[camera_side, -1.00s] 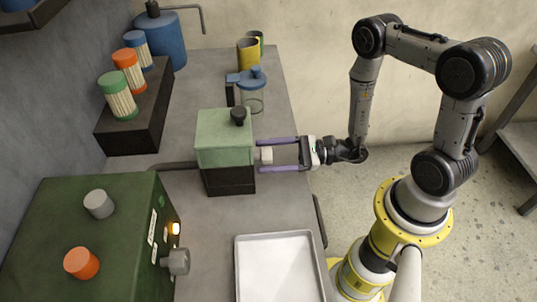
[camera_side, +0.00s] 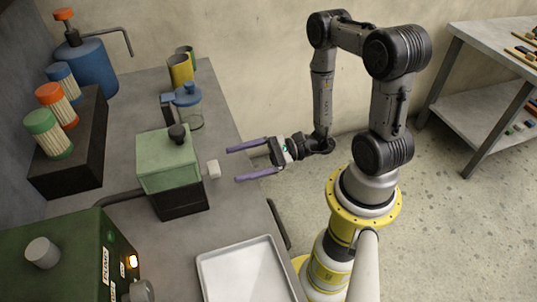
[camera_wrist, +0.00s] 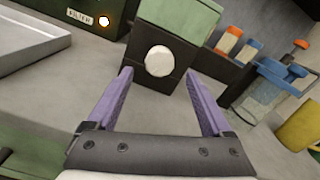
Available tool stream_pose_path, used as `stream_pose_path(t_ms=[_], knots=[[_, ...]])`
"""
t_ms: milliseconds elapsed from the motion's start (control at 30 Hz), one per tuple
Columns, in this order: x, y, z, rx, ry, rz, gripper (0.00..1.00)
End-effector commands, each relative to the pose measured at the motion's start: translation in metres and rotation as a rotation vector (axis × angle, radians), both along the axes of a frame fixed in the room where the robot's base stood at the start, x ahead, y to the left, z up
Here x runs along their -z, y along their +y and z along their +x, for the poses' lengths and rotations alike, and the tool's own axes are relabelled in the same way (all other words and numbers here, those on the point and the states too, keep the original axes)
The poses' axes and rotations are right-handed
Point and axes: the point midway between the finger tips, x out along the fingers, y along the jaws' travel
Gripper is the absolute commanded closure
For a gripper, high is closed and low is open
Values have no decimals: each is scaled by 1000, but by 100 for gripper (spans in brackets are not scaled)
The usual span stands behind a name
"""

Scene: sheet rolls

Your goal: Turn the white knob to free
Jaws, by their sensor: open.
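The white knob (camera_side: 213,169) sticks out of the right side of a box with a pale green top (camera_side: 168,155) and a dark base. In the wrist view the knob (camera_wrist: 159,60) is a round white face on the dark front of the box. No marking for free is readable on it. My gripper (camera_side: 233,165) is open and empty, its two purple fingers pointing at the knob from the right with a small gap. In the wrist view the gripper (camera_wrist: 159,74) has its fingertips on either side below the knob, not touching it.
A dark green machine (camera_side: 60,262) with a lit lamp stands at the lower left. A metal tray (camera_side: 205,270) lies in front of the box. A dark rack (camera_side: 80,160) holds several colour-capped jars.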

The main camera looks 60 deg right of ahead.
Motion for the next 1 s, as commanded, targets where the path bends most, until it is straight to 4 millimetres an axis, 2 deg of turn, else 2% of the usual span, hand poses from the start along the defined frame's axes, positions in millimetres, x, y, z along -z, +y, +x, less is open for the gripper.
stream_pose_path(t_ms=[500, 700, 1000], knots=[[0, -43, -41, 5, -1, 1, 16], [0, -50, -50, 2, 0, 0, 16], [0, -51, -52, 0, 0, 0, 16]])
